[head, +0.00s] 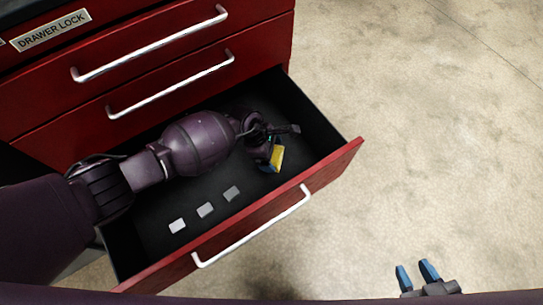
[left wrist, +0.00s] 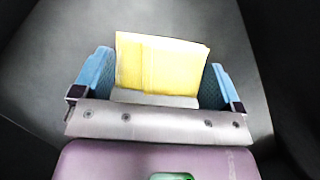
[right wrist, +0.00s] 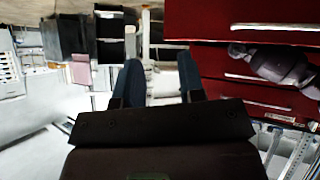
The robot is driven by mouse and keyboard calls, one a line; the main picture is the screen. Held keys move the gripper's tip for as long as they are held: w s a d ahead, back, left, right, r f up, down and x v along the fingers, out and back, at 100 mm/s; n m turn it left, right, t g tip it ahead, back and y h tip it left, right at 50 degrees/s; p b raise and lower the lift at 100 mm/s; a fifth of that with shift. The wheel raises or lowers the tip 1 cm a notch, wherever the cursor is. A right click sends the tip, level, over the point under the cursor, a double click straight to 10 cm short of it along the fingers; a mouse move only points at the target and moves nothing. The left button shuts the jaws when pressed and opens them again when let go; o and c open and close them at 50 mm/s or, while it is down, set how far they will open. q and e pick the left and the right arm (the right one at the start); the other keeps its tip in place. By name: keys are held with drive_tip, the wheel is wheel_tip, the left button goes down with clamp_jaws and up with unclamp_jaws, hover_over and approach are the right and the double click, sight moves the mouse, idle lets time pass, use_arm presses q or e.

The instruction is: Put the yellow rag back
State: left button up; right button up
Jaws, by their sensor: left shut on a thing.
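The yellow rag (head: 277,157) is a small folded cloth between the fingers of my left gripper (head: 270,165), down inside the open red drawer (head: 335,165) near its right end. In the left wrist view the rag (left wrist: 160,65) stands between the two blue fingers of the left gripper (left wrist: 155,85), over the drawer's dark floor. Whether the rag touches the floor is not clear. My right gripper (head: 417,275) is open and empty, out over the bare floor to the right of the drawer; its spread fingers also show in the right wrist view (right wrist: 157,85).
Several small light rectangles (head: 205,210) lie in a row on the drawer floor, left of the rag. Closed red drawers (head: 150,65) with metal handles stand above. The drawer's front wall and handle (head: 255,230) are on the near side. The concrete floor (head: 430,120) is clear.

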use_arm(q)
wheel_tip(320, 180, down, 5)
drive_tip(key=shift+r+b, duration=0.2)
drive_tip(key=shift+b, duration=0.7)
use_arm(e)
drive_tip(key=shift+d+f+m+t, duration=0.1)
drive_tip(key=shift+d+m+t, duration=0.1)
drive_tip(key=shift+m+t, duration=0.15)
use_arm(q)
drive_tip(key=shift+r, duration=0.1)
